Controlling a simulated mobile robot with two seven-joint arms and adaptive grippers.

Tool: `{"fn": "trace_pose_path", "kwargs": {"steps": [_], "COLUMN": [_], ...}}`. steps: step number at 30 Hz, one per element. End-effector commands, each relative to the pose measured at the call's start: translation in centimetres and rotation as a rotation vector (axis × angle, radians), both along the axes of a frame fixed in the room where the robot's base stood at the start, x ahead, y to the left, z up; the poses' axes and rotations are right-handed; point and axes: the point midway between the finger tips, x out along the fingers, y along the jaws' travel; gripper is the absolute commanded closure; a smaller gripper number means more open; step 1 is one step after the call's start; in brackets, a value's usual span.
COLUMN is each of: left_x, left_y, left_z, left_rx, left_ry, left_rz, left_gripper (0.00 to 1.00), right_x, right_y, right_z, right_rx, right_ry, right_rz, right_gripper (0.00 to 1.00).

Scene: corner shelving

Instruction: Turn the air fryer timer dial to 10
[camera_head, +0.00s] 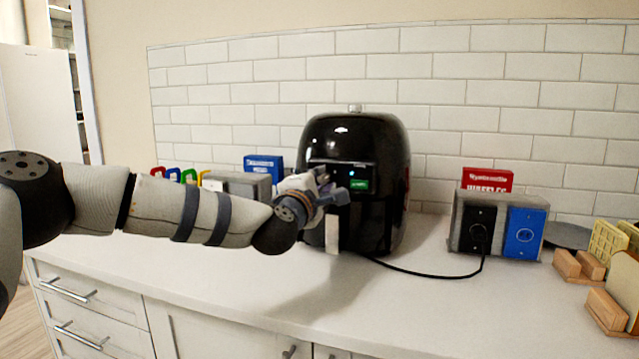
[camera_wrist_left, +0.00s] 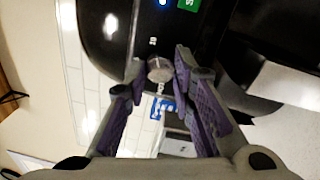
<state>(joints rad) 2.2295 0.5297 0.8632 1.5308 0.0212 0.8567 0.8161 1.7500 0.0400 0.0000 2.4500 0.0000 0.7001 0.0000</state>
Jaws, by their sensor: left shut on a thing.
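The black air fryer (camera_head: 382,150) stands upright on the counter against the tiled wall. A blue light and a green display (camera_head: 359,185) show on its front panel. My left gripper (camera_head: 330,187) is at the left of this panel and covers the dial in the head view. In the left wrist view, the round silvery timer dial (camera_wrist_left: 159,72) sits between the fingertips of my left gripper (camera_wrist_left: 160,62), which is shut on it. A small pale number marking shows beside the dial, too small to read. My right gripper is in neither view.
A grey toaster-like box (camera_head: 470,225) with a black and a blue front stands to the right, with a red sign behind it. A black cord (camera_head: 425,274) crosses the counter. Wooden racks (camera_head: 606,309) are at the far right. The front counter is clear.

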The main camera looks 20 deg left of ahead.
Motion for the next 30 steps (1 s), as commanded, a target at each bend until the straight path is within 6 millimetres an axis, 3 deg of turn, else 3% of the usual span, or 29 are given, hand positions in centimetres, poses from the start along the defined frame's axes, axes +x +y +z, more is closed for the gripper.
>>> {"fn": "trace_pose_path", "kwargs": {"steps": [23,24,26,30], "left_x": [-0.02,-0.02,-0.01,-0.01], "left_y": [-0.18,-0.19,-0.18,-0.12], "left_z": [-0.08,-0.08,-0.07,-0.03], "left_rx": [-0.095,-0.095,-0.095,-0.095], "left_ry": [0.005,0.005,0.005,0.004], "left_rz": [-0.004,-0.004,-0.004,-0.003], "left_gripper": [1.0,0.73,0.59,0.56], "right_x": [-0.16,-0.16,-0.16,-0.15], "right_y": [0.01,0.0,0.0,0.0], "right_z": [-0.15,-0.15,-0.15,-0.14], "right_rx": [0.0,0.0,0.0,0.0], "right_ry": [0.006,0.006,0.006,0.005], "right_rz": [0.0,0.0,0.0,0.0], "right_gripper": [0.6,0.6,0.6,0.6]}}
